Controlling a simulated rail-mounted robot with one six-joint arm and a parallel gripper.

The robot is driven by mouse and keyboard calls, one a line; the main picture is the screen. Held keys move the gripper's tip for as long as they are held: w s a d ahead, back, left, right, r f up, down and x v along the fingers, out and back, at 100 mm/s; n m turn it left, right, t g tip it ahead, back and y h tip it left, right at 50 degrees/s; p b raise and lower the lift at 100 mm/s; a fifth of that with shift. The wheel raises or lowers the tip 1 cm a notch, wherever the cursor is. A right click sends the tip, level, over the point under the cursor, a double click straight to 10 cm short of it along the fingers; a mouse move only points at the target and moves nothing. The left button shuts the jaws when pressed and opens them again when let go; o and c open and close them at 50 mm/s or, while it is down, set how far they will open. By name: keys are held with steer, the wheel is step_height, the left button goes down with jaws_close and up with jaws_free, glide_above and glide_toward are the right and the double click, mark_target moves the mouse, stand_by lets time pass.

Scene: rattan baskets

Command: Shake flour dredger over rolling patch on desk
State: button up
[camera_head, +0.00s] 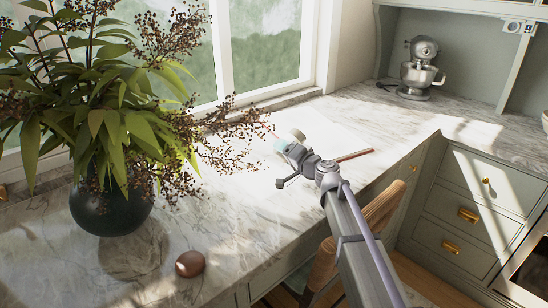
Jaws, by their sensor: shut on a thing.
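My gripper (288,150) is above the marble counter in the middle of the view, at the end of my arm, which reaches in from the lower right. It is shut on a small pale-blue thing (282,145), which I take to be the flour dredger. The fingers and wrist hide part of it, and its tilt is hard to tell. A cream round piece (298,134) shows just beyond; I cannot tell whether it belongs to the dredger. A pale, bright area (325,128) of the desk lies behind the gripper and may be the rolling patch; its edges are unclear.
A reddish-brown stick (355,155) lies right of the gripper. A leafy plant in a dark vase (112,208) stands left, its berry sprigs reaching near the gripper. A brown round object (190,263) is at front. A wooden chair (365,220) and a mixer (420,75) are right.

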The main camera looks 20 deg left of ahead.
steer(key=w+d, duration=0.1)
steer(key=w, duration=0.1)
steer(key=w+d, duration=0.1)
steer(key=w, duration=0.1)
steer(key=w+d, duration=0.1)
steer(key=w, duration=0.1)
steer(key=shift+w+d, duration=0.15)
steer(key=shift+w, duration=0.2)
steer(key=s+a, duration=0.4)
steer(key=s, duration=0.4)
steer(key=s+a, duration=0.4)
steer(key=s, duration=0.4)
steer(key=x, duration=0.6)
steer(key=w+d, duration=0.4)
steer(key=w, duration=0.4)
steer(key=w+d, duration=0.4)
steer(key=w, duration=0.4)
steer(key=x, duration=0.5)
steer(key=s+a, duration=0.4)
steer(key=s, duration=0.4)
steer(key=s+a, duration=0.4)
steer(key=s, duration=0.3)
steer(key=shift+s+r, duration=0.25)
steer(key=shift+s, duration=0.15)
